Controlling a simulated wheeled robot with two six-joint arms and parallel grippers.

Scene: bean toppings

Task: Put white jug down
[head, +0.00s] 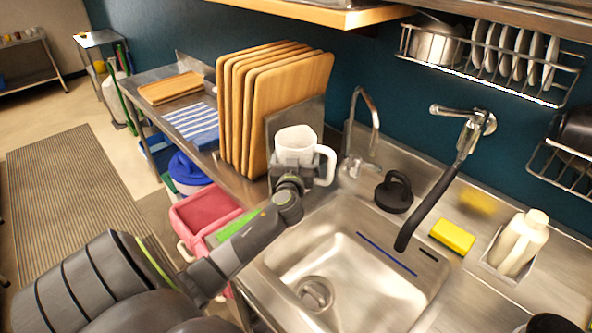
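The white jug (295,141) is upright, with its handle on the right side. It is in front of a grey metal panel beside the cutting boards, at the back left of the sink. My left gripper (302,174) reaches up from the lower left and appears closed around the jug's lower part. The gripper hides the jug's base, so I cannot tell whether the base touches the surface below. My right gripper is not in view.
Several wooden cutting boards (235,112) stand left of the jug. A tap (372,118), black stopper (394,193), hanging black spray hose (428,208), yellow sponge (453,237) and pale bottle (523,242) are around the empty sink basin (365,290). Bare counter shows near the stopper.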

